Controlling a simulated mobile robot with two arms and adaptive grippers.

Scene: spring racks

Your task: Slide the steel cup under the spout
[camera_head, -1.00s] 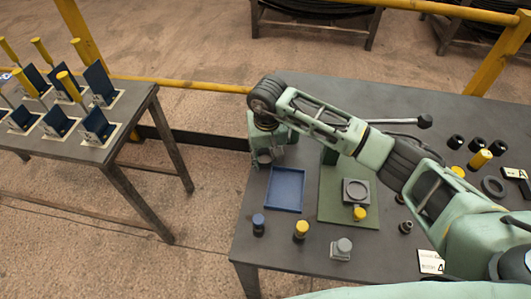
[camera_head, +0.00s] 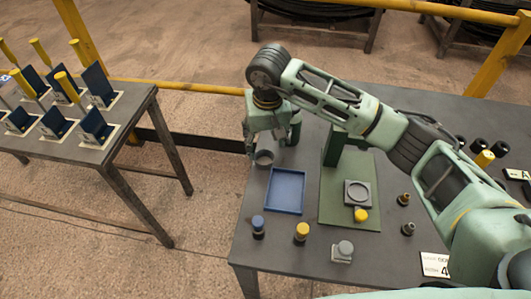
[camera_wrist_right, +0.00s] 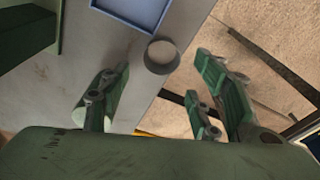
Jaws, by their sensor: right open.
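The steel cup (camera_head: 264,157) is a small grey open cup near the left edge of the dark table, just beyond the blue tray. It also shows in the right wrist view (camera_wrist_right: 161,58). My right gripper (camera_head: 269,142) is open and empty beside the cup on its far side. In the right wrist view its spread fingers (camera_wrist_right: 163,82) point toward the cup, which lies ahead between them. A green stand (camera_head: 334,148) rises from a green base plate (camera_head: 335,212); my right arm hides its upper part, and I cannot make out the spout. My left gripper is not in view.
The blue tray (camera_head: 273,204) lies between the cup and the near table edge. A grey square block with a round top (camera_head: 357,193) and a yellow knob (camera_head: 360,215) sit on the green plate. Several small knobbed pieces stand nearby. A second table (camera_head: 135,101) is at left.

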